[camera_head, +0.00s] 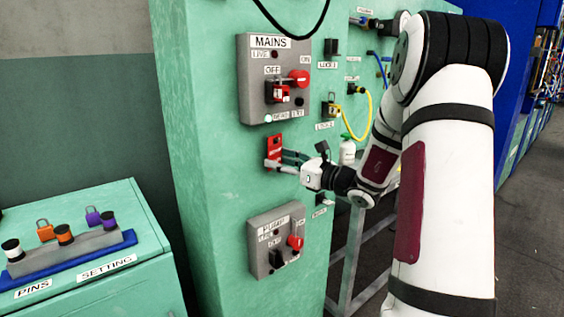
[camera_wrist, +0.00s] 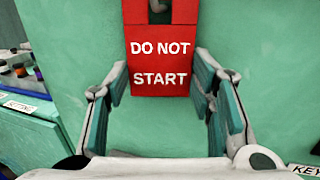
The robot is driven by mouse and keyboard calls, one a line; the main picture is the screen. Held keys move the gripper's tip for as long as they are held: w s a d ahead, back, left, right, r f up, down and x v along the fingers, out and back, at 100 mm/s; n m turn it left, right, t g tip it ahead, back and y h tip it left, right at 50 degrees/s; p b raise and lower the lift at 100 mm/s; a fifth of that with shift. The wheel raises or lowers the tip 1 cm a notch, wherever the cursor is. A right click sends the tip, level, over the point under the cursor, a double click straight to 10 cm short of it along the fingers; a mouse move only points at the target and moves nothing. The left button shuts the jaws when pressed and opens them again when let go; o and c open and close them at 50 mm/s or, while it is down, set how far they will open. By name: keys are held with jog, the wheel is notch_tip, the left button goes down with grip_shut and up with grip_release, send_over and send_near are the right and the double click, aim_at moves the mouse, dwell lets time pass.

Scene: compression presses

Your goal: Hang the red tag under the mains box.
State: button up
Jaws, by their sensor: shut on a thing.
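The red tag (camera_head: 274,150) is just below the grey mains box (camera_head: 268,103) in the head view, against the green panel. In the wrist view the red tag (camera_wrist: 160,62) reads "DO NOT START" and hangs upright, with a slot near its top. The mains box carries a red padlock-like piece (camera_head: 278,93) and a red knob (camera_head: 299,79). Whether the tag sits on a hook is not clear.
A grey pump box (camera_head: 276,240) with a red knob is below my gripper. A yellow cable (camera_head: 364,121) and a white bottle (camera_head: 347,150) are to the right. A green cabinet (camera_head: 150,280) with padlocks and pins stands at the lower left.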

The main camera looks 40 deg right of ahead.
dwell(0.4)
jog(key=o, duration=0.9)
jog(key=shift+o, duration=0.2)
